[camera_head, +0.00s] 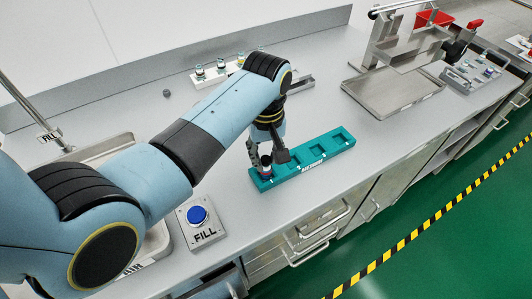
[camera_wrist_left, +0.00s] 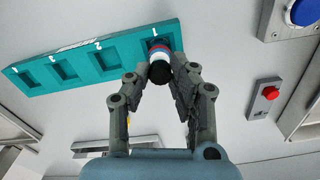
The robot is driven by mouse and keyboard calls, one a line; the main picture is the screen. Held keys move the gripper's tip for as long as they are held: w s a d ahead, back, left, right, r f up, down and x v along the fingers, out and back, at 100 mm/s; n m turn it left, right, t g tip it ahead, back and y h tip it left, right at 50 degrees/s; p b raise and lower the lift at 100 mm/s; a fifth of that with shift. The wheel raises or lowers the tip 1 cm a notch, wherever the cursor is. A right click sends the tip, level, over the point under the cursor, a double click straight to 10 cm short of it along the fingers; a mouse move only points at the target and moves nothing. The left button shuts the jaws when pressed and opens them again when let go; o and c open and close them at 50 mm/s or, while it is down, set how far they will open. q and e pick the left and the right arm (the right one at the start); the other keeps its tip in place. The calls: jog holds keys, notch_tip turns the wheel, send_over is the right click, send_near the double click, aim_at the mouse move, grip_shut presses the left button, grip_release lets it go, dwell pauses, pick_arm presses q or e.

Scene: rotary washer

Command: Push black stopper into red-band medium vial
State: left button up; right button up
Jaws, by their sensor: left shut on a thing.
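The teal rack (camera_head: 318,160) lies on the bench and has a row of square slots. The vial (camera_wrist_left: 158,48), with a white, red and blue band, stands in the end slot marked 1. The black stopper (camera_wrist_left: 160,72) is at the vial's mouth, nearest the wrist camera; how deep it sits cannot be told. My left gripper (camera_wrist_left: 160,80) has its fingers on both sides of the stopper and is shut on it. In the head view my left gripper (camera_head: 267,158) points down at the rack's left end and partly hides the vial. My right gripper is not in view.
A blue FILL button (camera_head: 198,215) is on the bench left of the rack. A rack with several vials (camera_head: 220,70) stands behind my arm, near a small grey piece (camera_head: 166,93). A metal tray stand (camera_head: 395,90) is at the right. The bench's front edge runs close to the teal rack.

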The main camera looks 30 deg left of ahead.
pick_arm(q)
jog(key=o, duration=0.8)
jog(key=shift+o, duration=0.2)
notch_tip(320, 180, up, 12)
dwell(0.3)
